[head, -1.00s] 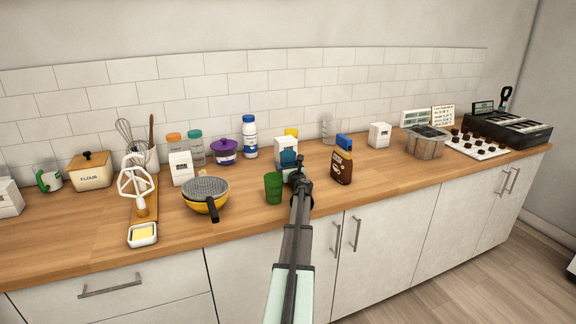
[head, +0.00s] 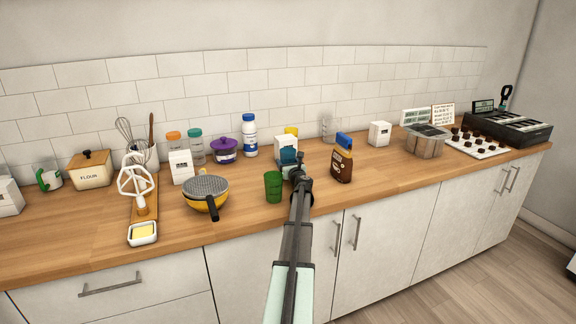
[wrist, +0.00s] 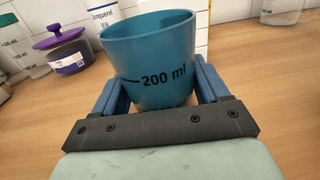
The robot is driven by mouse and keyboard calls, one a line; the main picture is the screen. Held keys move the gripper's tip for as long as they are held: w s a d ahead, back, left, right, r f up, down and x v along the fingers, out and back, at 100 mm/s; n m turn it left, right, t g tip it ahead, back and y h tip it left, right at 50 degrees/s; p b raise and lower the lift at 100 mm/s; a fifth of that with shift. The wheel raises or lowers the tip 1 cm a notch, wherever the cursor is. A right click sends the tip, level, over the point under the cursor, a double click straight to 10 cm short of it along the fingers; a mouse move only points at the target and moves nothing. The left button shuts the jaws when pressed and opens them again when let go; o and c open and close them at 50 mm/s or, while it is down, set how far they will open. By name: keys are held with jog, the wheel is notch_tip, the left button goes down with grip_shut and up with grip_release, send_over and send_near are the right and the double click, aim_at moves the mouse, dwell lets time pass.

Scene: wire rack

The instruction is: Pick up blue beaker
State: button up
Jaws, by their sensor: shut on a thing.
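The blue beaker (wrist: 150,62), marked 200 ml, stands upright between my gripper's two fingers in the wrist view. My gripper (wrist: 165,88) is shut on it, with one blue finger pad on each side. In the head view the blue beaker (head: 288,157) shows at the tip of my gripper (head: 296,170), in front of a white box. The arm hides part of it. I cannot tell whether its base touches the counter.
A green cup (head: 273,187) stands just left of my gripper. The white box (head: 286,141) and a purple-lidded jar (head: 225,151) are behind. The counter (head: 400,176) is clear at right front.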

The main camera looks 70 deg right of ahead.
aim_at(288, 150)
jog(key=shift+r, duration=4.15)
jog(key=shift+w+a+r, duration=0.15)
jog(key=shift+w+r, duration=0.2)
jog(key=shift+r, duration=0.05)
jog(key=w+a+r+n+t+y, duration=0.15)
jog(key=w+a+r, duration=0.25)
jog(key=w+a, duration=0.9)
jog(key=w+a+r+n+t+y, duration=0.15)
jog(key=w+a+r, duration=0.25)
jog(key=w+a, duration=0.9)
jog(key=w+a+r+n+t+y, duration=0.1)
jog(key=w+a+r+n+y, duration=0.3)
jog(key=w+a, duration=0.95)
jog(key=w+a+f+n+t+y, duration=0.1)
jog(key=w+a+f+y, duration=0.15)
jog(key=a, duration=1.55)
jog(key=w+a+f+t+y, duration=0.1)
jog(key=w+a+f+y, duration=0.2)
jog(key=a, duration=1.5)
jog(key=s+a+f+n+y, duration=0.1)
jog(key=s+a+f, duration=0.1)
jog(key=a, duration=0.6)
jog(key=s+a+f+n+y, duration=0.1)
jog(key=s+a, duration=0.2)
jog(key=a, duration=0.6)
jog(key=shift+s+f+t, duration=0.2)
jog(key=shift+f+t, duration=0.1)
jog(key=shift+f, duration=0.1)
jog(key=shift+d, duration=0.1)
